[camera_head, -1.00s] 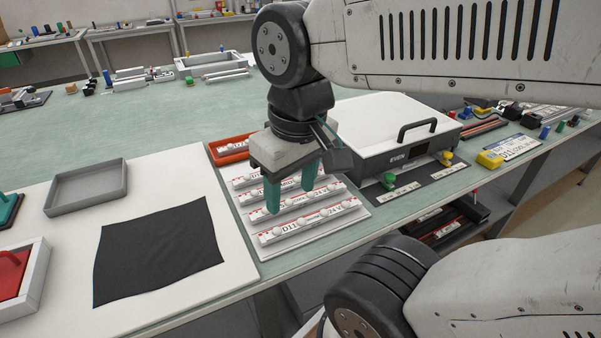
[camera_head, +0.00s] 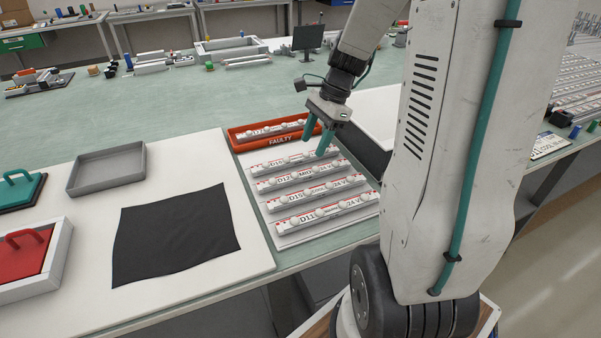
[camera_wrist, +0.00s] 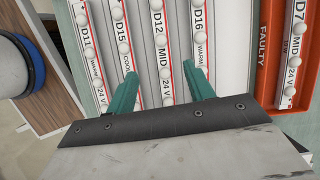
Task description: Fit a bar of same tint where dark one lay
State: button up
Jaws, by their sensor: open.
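My gripper (camera_head: 316,147) is open and empty above the far side of a pale rack (camera_head: 287,241). The rack holds white light bars side by side: D16 (camera_head: 278,164), D12 (camera_head: 290,182), D15 (camera_head: 300,200) and D11 (camera_head: 320,215). In the wrist view, D16 (camera_wrist: 201,35) and D11 (camera_wrist: 94,62) read WARM, D15 (camera_wrist: 125,42) COOL and D12 (camera_wrist: 162,55) MID. There the fingers appear on either side of D12. Beyond the rack, a red FAULTY tray (camera_head: 240,146) holds bar D7 (camera_wrist: 295,55), marked MID 24 V. The lightbox (camera_head: 385,108) is mostly hidden behind my arm.
A black cloth (camera_head: 175,235) lies on the white board, with an empty grey tray (camera_head: 105,170) behind it. A red handled block (camera_head: 25,252) and a teal one (camera_head: 20,188) stand at the left.

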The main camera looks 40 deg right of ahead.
aim_at(305, 170)
jog(key=shift+w+d+f+m, duration=0.2)
jog(key=shift+d+f+m, duration=0.25)
jog(key=shift+d, duration=0.1)
jog(key=shift+f, duration=0.3)
jog(key=x, duration=0.7)
jog(key=shift+s+a+f, duration=0.15)
grip_shut()
